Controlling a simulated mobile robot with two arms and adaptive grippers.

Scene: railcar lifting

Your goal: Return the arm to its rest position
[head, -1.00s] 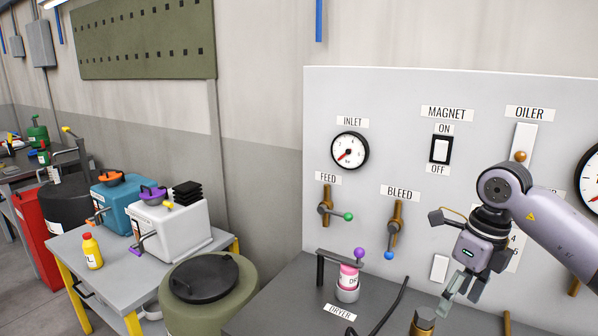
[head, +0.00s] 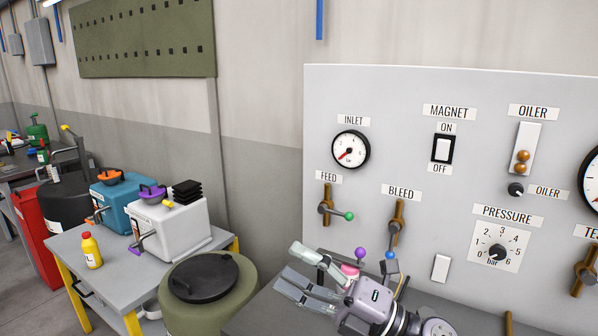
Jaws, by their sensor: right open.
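My right gripper (head: 290,270) is low in the head view, in front of the grey bench. Its fingers point left and are spread apart, with nothing between them. Its wrist and arm run down to the bottom edge. The gripper partly hides the pink container (head: 350,270) with the purple knob (head: 359,253), which stands behind it. My left gripper is not in the view.
The upright panel carries the inlet gauge (head: 350,149), magnet switch (head: 442,149), feed valve (head: 327,207), bleed valve (head: 397,222) and pressure dial (head: 497,252). An olive drum (head: 215,312) with a black lid stands left of the gripper, beside a side table (head: 78,262).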

